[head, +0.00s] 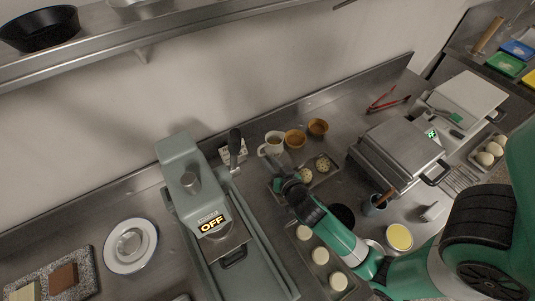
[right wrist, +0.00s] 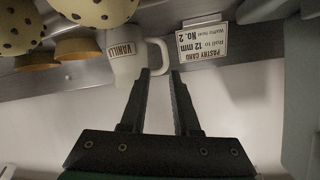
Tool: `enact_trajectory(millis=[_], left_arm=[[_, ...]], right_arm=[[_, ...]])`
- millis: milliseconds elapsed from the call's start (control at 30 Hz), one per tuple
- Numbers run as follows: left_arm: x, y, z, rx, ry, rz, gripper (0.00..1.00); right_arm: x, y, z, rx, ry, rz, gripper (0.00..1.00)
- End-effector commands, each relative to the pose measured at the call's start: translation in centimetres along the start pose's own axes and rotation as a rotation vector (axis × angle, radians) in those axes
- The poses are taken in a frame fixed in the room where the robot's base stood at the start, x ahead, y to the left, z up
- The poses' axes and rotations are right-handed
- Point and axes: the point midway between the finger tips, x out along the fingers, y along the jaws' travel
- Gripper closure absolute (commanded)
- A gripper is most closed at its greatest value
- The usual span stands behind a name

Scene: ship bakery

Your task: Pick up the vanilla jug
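The vanilla jug (head: 272,145) is a small pale jug standing at the back of the steel counter, with brown contents. In the right wrist view the jug (right wrist: 127,65) shows its VANILLA label and a loop handle (right wrist: 163,50) on its right side. My right gripper (head: 279,167) is just in front of the jug in the head view. In the right wrist view its two fingers (right wrist: 160,74) are apart, with the handle just beyond the tips and nothing held. I cannot tell whether a fingertip touches the handle. My left gripper is not in view.
Two orange-brown bowls (head: 295,138) stand right of the jug. A tray with speckled dough balls (head: 305,174) lies close to the gripper. A pastry card (right wrist: 203,42) stands left of the jug in the head view. A grey machine marked OFF (head: 190,180) is further left.

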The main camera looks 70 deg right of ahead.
Motion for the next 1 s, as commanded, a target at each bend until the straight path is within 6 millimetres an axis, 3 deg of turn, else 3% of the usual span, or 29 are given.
enact_trajectory(millis=[133, 400, 667, 1000], left_arm=[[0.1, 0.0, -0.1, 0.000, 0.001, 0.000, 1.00], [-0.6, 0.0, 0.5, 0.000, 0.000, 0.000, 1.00], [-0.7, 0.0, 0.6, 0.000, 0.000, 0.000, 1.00], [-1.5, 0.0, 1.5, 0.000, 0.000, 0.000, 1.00]], right_arm=[[0.6, -0.1, -0.2, 0.001, 0.003, -0.001, 0.70], [5.5, -0.2, -0.2, 0.003, 0.004, -0.002, 0.70], [6.8, -0.2, -0.3, 0.001, 0.004, -0.003, 0.70], [11.6, -0.5, -0.4, 0.002, 0.004, -0.003, 0.70]])
